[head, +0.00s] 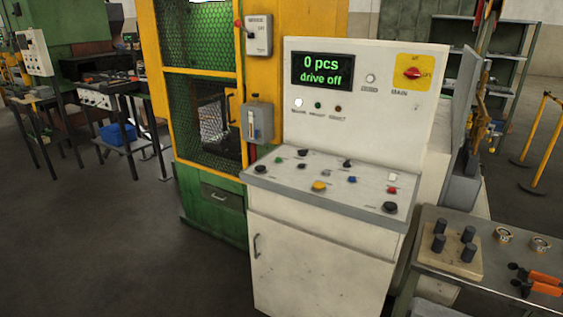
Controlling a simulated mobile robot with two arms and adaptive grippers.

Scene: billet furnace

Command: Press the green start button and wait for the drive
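A white control console (325,255) stands in the middle of the head view, with a sloping grey-white button panel (290,183). A small green button (279,160) sits near the panel's back left edge, beside a black button (261,169). The display (322,71) on the upright board reads "0 pcs" and "drive off" in green. Below it are a bright white lamp (298,103) and two darker lamps, one greenish (318,105) and one reddish (338,109). Neither of my grippers is in view.
The panel also carries a yellow button (319,186), a blue button (352,180), a red button (391,190) and a large black button (390,208). A red main switch (412,73) is at upper right. A bench (430,257) stands right; open floor (120,250) lies left.

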